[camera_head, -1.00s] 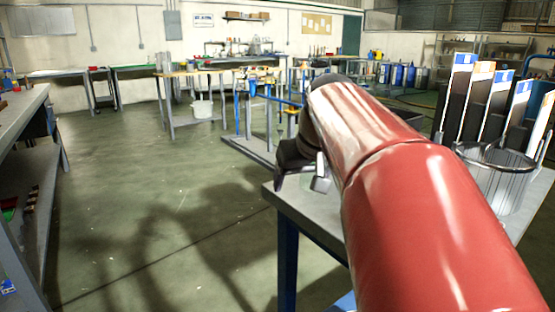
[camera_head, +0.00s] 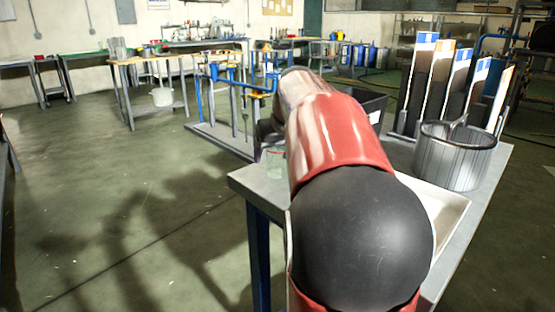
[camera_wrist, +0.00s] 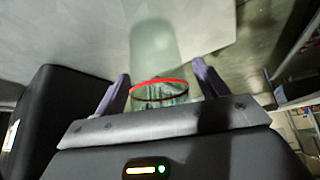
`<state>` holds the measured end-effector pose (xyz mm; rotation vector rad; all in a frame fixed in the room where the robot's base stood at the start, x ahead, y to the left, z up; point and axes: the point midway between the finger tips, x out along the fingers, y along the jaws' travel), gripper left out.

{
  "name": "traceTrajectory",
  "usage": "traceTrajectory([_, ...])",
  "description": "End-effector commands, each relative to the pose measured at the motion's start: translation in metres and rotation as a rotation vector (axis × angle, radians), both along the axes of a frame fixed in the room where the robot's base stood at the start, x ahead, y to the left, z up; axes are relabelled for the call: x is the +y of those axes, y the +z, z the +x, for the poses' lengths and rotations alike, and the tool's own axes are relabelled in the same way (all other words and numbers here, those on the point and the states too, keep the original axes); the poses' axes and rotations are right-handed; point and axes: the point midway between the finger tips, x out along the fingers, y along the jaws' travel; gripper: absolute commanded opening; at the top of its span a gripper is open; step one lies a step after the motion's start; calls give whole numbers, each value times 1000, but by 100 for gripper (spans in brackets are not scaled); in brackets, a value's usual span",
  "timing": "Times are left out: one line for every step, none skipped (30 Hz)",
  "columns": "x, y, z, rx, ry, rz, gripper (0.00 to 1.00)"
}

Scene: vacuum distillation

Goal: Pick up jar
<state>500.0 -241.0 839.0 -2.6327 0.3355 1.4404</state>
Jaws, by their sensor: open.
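The jar is clear glass with a red rim. In the wrist view the jar (camera_wrist: 160,45) lies between the two purple-grey fingers of my gripper (camera_wrist: 160,70), with its red-rimmed mouth toward the palm. The fingers are open, one on each side of the mouth; I cannot tell if they touch the glass. In the head view the jar (camera_head: 276,163) stands near the left corner of the grey table (camera_head: 262,190), partly hidden by my red arm. My gripper is a dark shape (camera_head: 268,131) just above it, its fingers hidden.
A black box (camera_wrist: 55,105) stands close to my gripper in the wrist view; it also shows behind my arm (camera_head: 366,103). A ribbed metal basket (camera_head: 455,158), a pale tray (camera_head: 455,208) and several upright panels (camera_head: 420,85) occupy the table's right side.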

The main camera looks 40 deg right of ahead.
Motion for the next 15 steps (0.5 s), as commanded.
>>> traceTrajectory([0,0,0,-1,0,0,73])
traceTrajectory([0,0,0,-1,0,0,73])
traceTrajectory([0,0,0,-1,0,0,73])
traceTrajectory([0,0,0,-1,0,0,73])
traceTrajectory([0,0,0,-1,0,0,73])
traceTrajectory([0,0,0,-1,0,0,67])
traceTrajectory([0,0,0,-1,0,0,63])
traceTrajectory([0,0,0,-1,0,0,59])
traceTrajectory([0,0,0,-1,0,0,54])
traceTrajectory([0,0,0,-1,0,0,50])
traceTrajectory([0,0,0,-1,0,0,46])
traceTrajectory([0,1,0,-1,0,0,41])
traceTrajectory([0,1,0,-1,0,0,37])
traceTrajectory([0,1,0,-1,0,0,33])
traceTrajectory([0,1,0,-1,0,0,28])
